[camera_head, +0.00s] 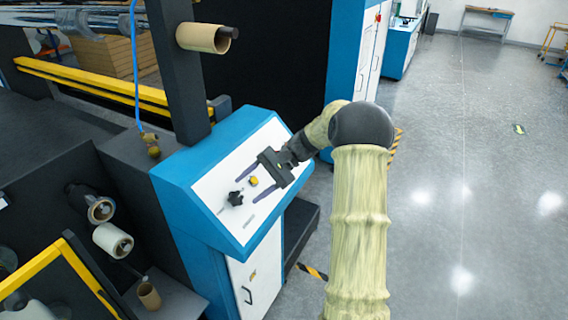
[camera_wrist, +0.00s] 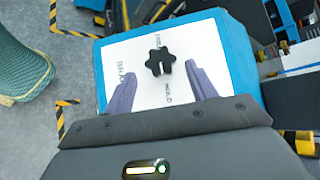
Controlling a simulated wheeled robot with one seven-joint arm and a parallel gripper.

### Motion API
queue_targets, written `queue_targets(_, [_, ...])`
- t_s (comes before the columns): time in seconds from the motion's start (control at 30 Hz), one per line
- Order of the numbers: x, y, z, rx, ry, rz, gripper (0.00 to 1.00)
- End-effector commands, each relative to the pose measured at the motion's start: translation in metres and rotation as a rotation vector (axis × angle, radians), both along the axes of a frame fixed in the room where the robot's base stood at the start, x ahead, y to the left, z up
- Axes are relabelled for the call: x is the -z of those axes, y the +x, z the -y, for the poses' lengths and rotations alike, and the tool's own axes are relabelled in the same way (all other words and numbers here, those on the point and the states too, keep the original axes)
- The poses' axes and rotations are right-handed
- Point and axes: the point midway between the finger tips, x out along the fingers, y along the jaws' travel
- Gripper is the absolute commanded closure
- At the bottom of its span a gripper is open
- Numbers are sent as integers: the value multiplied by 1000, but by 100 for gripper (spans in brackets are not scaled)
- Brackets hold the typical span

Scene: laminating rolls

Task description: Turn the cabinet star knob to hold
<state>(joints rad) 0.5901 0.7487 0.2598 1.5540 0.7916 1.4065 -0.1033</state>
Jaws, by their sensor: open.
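The black star knob (camera_head: 236,198) sits on the white sloping face of the blue cabinet (camera_head: 173,190). In the wrist view the star knob (camera_wrist: 158,56) lies just beyond and between my fingertips, with a pale slit on its near side. Printed labels surround it; one at its lower right appears to read HOLD (camera_wrist: 171,92). My gripper (camera_head: 247,190) is open over the panel, its purple fingers spread. In the wrist view my gripper (camera_wrist: 161,69) has one finger on each side of the knob's near edge. I cannot tell whether they touch it.
A yellow round button (camera_head: 253,181) is on the same panel. A white door with a handle (camera_head: 247,295) is below. A dark post with a cardboard roll (camera_head: 202,38) stands behind, left of the cabinet. More rolls (camera_head: 112,240) are at lower left. Open grey floor (camera_head: 470,190) lies right.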

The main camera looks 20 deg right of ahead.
Motion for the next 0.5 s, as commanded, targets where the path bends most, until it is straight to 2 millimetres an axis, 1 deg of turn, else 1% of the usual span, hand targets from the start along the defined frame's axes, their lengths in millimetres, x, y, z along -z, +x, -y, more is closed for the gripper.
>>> queue_targets(0.03, [-2, 0, 11, 4, -3, 4, 44])
queue_targets(0.1, [-9, 0, 23, 4, -3, 4, 44])
queue_targets(0.5, [-47, -1, 89, 4, -2, 1, 44])
